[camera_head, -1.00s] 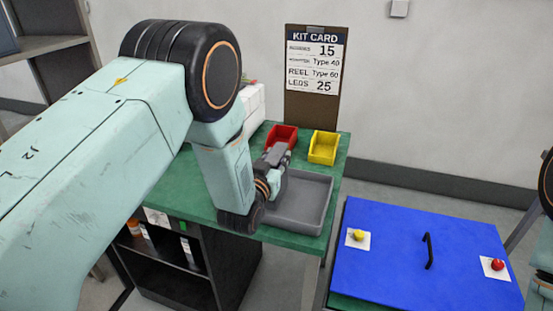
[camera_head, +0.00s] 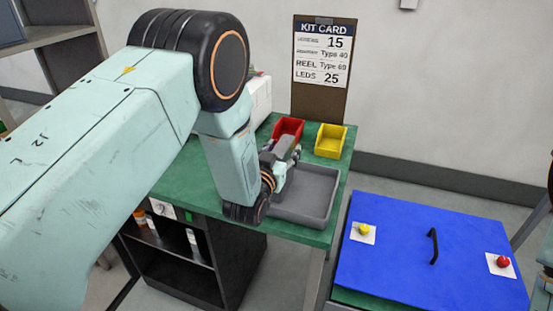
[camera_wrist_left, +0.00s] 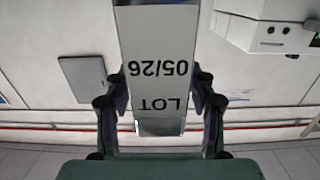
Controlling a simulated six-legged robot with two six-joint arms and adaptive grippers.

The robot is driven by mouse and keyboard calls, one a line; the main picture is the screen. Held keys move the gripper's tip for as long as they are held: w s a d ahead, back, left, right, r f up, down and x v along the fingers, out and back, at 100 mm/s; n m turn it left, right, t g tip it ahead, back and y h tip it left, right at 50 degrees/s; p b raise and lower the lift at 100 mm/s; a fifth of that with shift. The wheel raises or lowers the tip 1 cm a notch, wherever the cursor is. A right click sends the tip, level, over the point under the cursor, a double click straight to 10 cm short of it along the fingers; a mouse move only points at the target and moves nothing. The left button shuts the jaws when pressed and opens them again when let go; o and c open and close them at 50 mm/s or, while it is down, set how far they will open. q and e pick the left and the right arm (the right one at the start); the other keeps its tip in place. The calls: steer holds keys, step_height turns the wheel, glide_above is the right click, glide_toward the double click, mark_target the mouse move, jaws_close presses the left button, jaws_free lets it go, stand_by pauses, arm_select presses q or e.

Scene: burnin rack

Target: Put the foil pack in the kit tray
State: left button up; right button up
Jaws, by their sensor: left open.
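The grey kit tray (camera_head: 312,193) sits on the green bench top, its left part hidden by my left arm. My left gripper (camera_head: 287,147) is above the tray's far left corner, in front of the red bin. In the left wrist view, a pale, flat pack printed "LOT 05/26" (camera_wrist_left: 157,60), apparently the foil pack, lies between the fingers of my left gripper (camera_wrist_left: 160,105). The jaws are open; I cannot tell whether the pads touch the pack. My right gripper is out of view.
A red bin (camera_head: 287,128) and a yellow bin (camera_head: 330,140) stand behind the tray. A kit card (camera_head: 322,55) stands behind them. A blue panel (camera_head: 400,258) with a black handle, a yellow button and a red button is at right.

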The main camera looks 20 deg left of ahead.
arm_select(q)
steer(key=s, duration=1.1)
steer(key=s+a+f+g, duration=0.3)
steer(key=s+f+g, duration=0.6)
steer(key=s+f, duration=0.75)
steer(key=s+f+g, duration=0.3)
steer(key=s+g, duration=0.1)
steer(key=s, duration=0.6)
steer(key=s+f+g, duration=0.3)
steer(key=s+g, duration=0.1)
steer(key=s, duration=0.6)
steer(key=shift+s+a+f+n+y, duration=0.25)
steer(key=shift+s+a+n+y, duration=0.05)
steer(key=shift+s+a+n, duration=0.1)
